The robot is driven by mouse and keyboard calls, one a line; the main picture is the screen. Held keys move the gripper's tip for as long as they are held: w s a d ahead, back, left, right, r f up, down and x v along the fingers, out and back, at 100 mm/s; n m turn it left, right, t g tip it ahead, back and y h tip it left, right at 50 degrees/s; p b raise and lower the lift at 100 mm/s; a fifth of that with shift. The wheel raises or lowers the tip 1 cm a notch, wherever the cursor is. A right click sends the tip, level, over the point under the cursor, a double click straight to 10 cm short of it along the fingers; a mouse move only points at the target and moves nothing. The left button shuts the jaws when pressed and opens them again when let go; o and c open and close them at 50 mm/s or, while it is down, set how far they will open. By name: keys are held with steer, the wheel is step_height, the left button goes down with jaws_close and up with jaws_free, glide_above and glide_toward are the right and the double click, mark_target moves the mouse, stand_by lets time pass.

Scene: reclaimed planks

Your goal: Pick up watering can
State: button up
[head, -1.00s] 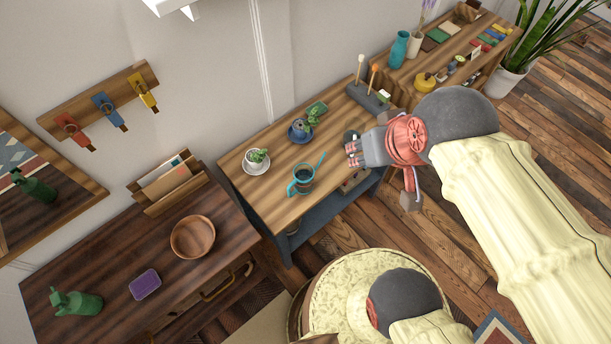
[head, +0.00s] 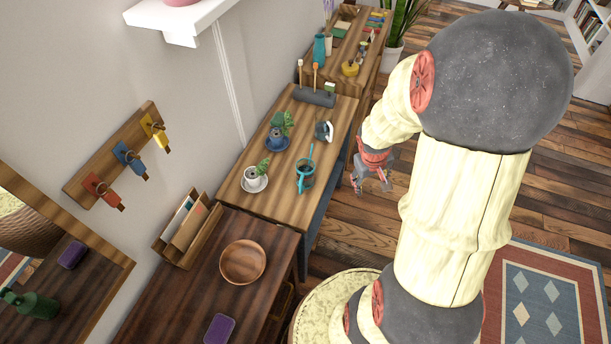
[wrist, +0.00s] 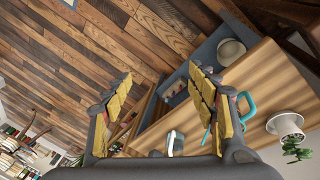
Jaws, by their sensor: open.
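The watering can (head: 304,180), dark-bodied with a teal handle and long thin teal spout, stands on the light wooden table (head: 287,207) near its front edge. My gripper (head: 371,187) is open and empty beyond that front edge, right of the can and apart from it. In the wrist view, my gripper's yellow-padded fingers (wrist: 162,78) are spread wide over the floor and table edge. The watering can's teal handle (wrist: 247,104) shows beside the right finger, which hides most of its body.
A potted plant (head: 255,179) on a saucer, a blue-potted plant (head: 277,138) and a small grey object (head: 323,131) stand near the can. A wooden bowl (head: 242,262) is on the dark table. A white shelf (head: 185,20) juts from the wall. Open floor (head: 345,225) lies right of the tables.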

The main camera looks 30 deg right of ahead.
steer(key=w+d+f+n+t, duration=0.1)
steer(key=w+d+f, duration=0.1)
steer(key=f, duration=0.5)
steer(key=w+d+f+n+t, duration=0.1)
steer(key=d+f, duration=0.1)
steer(key=f, duration=0.4)
steer(key=n+t+y, duration=0.5)
steer(key=t+y, duration=0.3)
steer(key=t, duration=0.1)
glide_toward(299, 168)
steer(key=shift+s+f+b, duration=0.1)
steer(key=shift+s+b, duration=0.25)
steer(key=shift+s, duration=0.3)
steer(key=shift+w+a, duration=0.2)
steer(key=shift+w, duration=0.15)
steer(key=b+x, duration=0.1)
steer(key=x, duration=0.2)
steer(key=b+x, duration=0.1)
steer(key=x, duration=0.3)
steer(key=shift+w+d, duration=0.15)
steer(key=shift+d, duration=0.1)
steer(key=c, duration=0.3)
steer(key=c, duration=1.1)
